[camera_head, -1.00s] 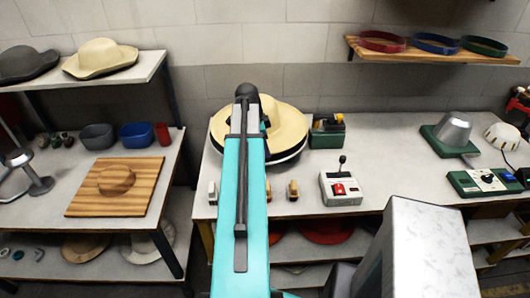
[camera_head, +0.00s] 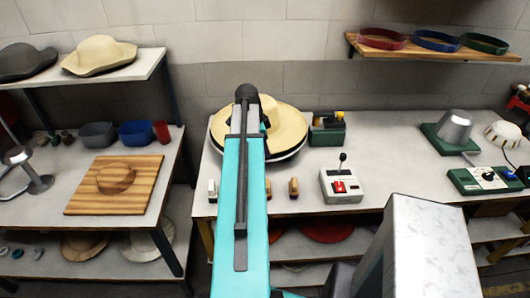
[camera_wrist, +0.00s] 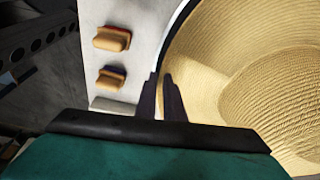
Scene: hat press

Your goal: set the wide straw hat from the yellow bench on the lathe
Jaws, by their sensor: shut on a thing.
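The wide straw hat (camera_head: 288,124) is pale yellow and lies brim down at the back left of the grey-topped bench (camera_head: 390,135) with yellow legs. A dark and white rim shows under its brim; I cannot tell what it belongs to. My arm hides the left part of the hat in the head view. In the wrist view the hat (camera_wrist: 215,75) fills the right side. My gripper (camera_wrist: 163,92) is shut on the near edge of its brim. A green unit with yellow and black parts (camera_head: 327,130) stands just right of the hat; I cannot tell whether it is the lathe.
A control box with a lever and red button (camera_head: 341,186) stands right of my arm. Small wooden-handled brushes (camera_head: 293,187) stand at the front edge. A metal cone on a green base (camera_head: 453,132) is farther right. Left is another table with a wooden board (camera_head: 85,200).

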